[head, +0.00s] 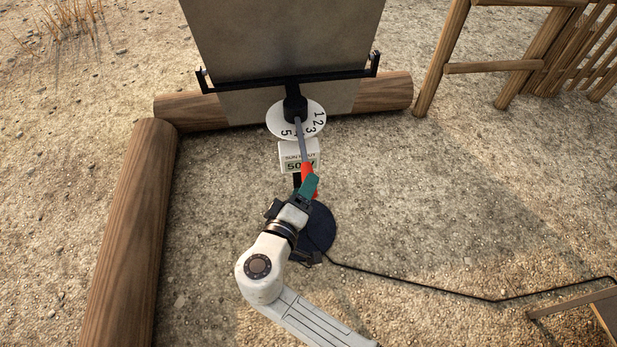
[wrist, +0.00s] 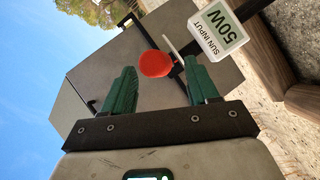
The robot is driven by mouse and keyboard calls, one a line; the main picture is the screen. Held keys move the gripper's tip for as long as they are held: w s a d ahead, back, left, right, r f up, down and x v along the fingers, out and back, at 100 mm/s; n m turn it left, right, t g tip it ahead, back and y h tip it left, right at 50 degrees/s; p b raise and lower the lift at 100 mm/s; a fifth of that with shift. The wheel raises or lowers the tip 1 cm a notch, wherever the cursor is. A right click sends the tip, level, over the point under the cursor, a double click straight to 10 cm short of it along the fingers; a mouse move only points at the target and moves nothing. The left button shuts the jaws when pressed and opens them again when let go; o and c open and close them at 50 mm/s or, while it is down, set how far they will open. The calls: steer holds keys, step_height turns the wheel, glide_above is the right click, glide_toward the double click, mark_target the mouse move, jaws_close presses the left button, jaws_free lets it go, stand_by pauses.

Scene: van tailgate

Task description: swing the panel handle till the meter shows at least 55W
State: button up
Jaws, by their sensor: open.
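The grey panel (head: 285,40) stands tilted at the top of the head view in a black bracket (head: 285,80). Its handle is a thin grey rod (head: 302,142) running from the black hub down to a red grip (head: 307,171). The meter (head: 299,157) below the dial is partly covered by the handle; in the wrist view the meter (wrist: 219,35) reads 50W. My gripper (head: 309,182) is open at the red grip. In the wrist view the red grip (wrist: 155,64) shows between the green fingertips (wrist: 162,76), with gaps on both sides.
A white numbered dial (head: 278,118) sits around the hub; the rod hides part of it. Logs lie on the left (head: 130,235) and behind (head: 385,93). A wooden frame (head: 495,66) stands at upper right. A black cable (head: 430,290) crosses the gravel; the ground right of the handle is clear.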

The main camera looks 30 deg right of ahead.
steer(key=shift+x, duration=1.95)
steer(key=shift+f, duration=0.1)
jaws_close()
